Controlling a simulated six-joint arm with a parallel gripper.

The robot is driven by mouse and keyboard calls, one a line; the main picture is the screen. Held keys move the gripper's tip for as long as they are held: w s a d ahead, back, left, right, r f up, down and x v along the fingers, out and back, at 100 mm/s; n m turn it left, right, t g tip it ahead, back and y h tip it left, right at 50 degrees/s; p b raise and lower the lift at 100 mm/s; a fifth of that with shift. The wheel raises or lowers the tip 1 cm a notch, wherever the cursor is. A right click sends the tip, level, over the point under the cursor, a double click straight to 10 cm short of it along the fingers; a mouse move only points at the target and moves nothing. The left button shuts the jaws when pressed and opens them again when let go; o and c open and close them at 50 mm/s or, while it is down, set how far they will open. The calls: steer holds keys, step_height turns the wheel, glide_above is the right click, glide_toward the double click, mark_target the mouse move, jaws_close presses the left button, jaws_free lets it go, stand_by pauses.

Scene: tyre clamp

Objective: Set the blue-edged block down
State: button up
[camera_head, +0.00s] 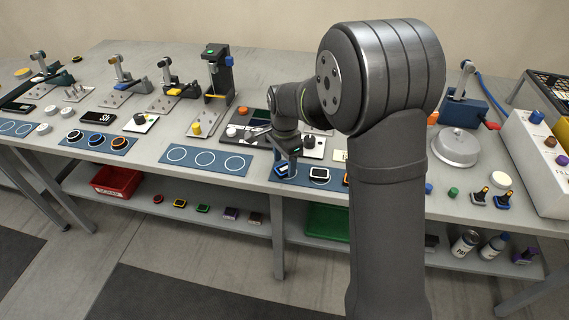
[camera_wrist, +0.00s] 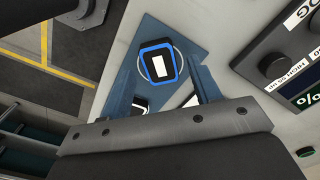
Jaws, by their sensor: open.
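The blue-edged block (camera_wrist: 158,64) is dark with a bright blue rim and a white rectangle on top. In the wrist view it lies on a blue mat (camera_wrist: 192,42), over a white circle outline. My gripper (camera_wrist: 160,54) is open, with one finger on each side of the block and a gap visible beside it. In the head view my gripper (camera_head: 287,155) is low over the left end of the mat, and it partly hides the block (camera_head: 282,170) there.
Another dark, pale-edged block (camera_head: 319,175) sits just right of my gripper. An empty blue mat with circles (camera_head: 206,161) lies to the left. Dark panel units (camera_head: 313,146) stand close behind. The table's front edge is close by.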

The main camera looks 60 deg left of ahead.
step_height(320, 180, up, 11)
stand_by(0.3)
glide_above(284, 168)
steer(key=shift+d+f, duration=0.1)
steer(key=shift+f, duration=4.15)
